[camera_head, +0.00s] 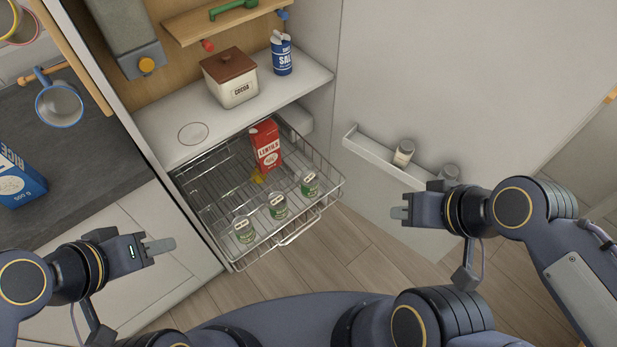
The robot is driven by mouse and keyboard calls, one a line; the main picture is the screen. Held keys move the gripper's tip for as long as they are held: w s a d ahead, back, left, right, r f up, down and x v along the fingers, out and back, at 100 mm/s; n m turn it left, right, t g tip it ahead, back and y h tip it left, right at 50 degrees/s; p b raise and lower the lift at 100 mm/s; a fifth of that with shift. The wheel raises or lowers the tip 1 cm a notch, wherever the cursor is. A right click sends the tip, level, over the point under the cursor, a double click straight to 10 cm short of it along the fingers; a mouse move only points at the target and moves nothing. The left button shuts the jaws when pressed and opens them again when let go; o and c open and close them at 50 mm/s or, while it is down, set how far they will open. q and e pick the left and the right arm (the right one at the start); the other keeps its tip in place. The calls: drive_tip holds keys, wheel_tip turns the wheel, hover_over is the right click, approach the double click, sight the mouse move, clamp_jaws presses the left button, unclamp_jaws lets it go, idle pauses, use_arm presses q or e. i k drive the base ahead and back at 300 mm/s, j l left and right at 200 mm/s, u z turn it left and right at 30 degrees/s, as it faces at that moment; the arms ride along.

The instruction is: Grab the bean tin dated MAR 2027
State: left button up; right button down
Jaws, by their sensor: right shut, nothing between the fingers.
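My right gripper (400,212) is shut and empty, right of the basket and below the door shelf.
A red lentils box (265,145) stands in the basket behind the tins, with a small yellow thing (257,176) beside it. A cocoa canister (230,78) and blue salt container (281,54) stand on the shelf above. A narrow door rack (375,156) holds jars at right.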

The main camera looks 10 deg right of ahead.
sight(242, 226)
drive_tip(key=j+u, duration=0.15)
drive_tip(key=j, duration=0.65)
drive_tip(key=i+j+u, duration=0.1)
drive_tip(key=j, duration=0.65)
drive_tip(key=i, duration=0.05)
